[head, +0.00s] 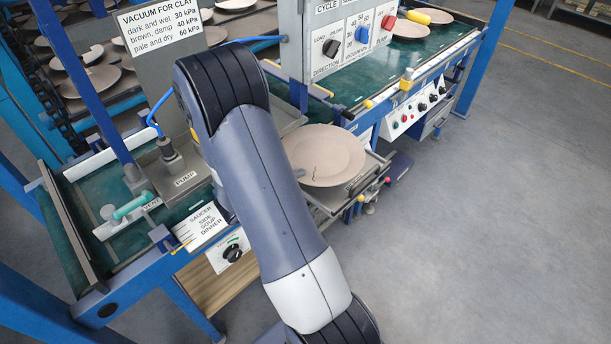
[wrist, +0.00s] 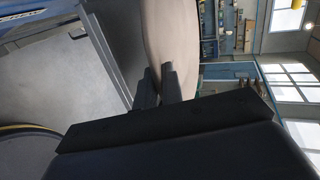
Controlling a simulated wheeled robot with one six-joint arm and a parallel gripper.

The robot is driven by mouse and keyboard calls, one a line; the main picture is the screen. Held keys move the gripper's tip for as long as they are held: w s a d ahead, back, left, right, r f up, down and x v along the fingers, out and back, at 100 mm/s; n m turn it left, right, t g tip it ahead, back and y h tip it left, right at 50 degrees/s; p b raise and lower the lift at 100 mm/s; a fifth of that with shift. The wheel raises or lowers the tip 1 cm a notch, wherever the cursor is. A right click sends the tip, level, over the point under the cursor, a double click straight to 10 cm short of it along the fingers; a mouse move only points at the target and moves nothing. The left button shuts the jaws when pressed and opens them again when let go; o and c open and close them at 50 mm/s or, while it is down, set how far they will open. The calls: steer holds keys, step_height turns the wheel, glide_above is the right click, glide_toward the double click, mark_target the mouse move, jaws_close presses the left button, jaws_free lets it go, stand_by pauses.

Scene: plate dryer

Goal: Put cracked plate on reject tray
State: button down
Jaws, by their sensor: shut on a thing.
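A pale clay plate (head: 325,152) with a thin dark crack near its lower left is over a small metal tray (head: 352,190) at the bench's side in the head view. I cannot tell whether it touches the tray or hangs just above it. In the wrist view the plate (wrist: 172,32) shows edge-on between the two dark fingers of my gripper (wrist: 160,72), which is shut on its rim.
A control panel (head: 350,40) stands behind the plate, with a green conveyor (head: 435,42) bearing other plates (head: 408,28). A pump block (head: 180,170) and vent lever (head: 133,206) are at left. A size selector (head: 233,253) is below. Open floor (head: 470,240) lies right.

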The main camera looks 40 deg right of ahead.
mark_target(311, 167)
steer(key=d, duration=0.3)
steer(key=shift+w+d, duration=0.25)
steer(key=shift+d, duration=0.05)
steer(key=shift+f+p, duration=0.5)
steer(key=shift+f, duration=1.2)
steer(key=shift+f, duration=0.1)
steer(key=c, duration=1.8)
jaws_free()
steer(key=shift+a, duration=0.1)
steer(key=b+v, duration=0.1)
steer(key=v, duration=1.1)
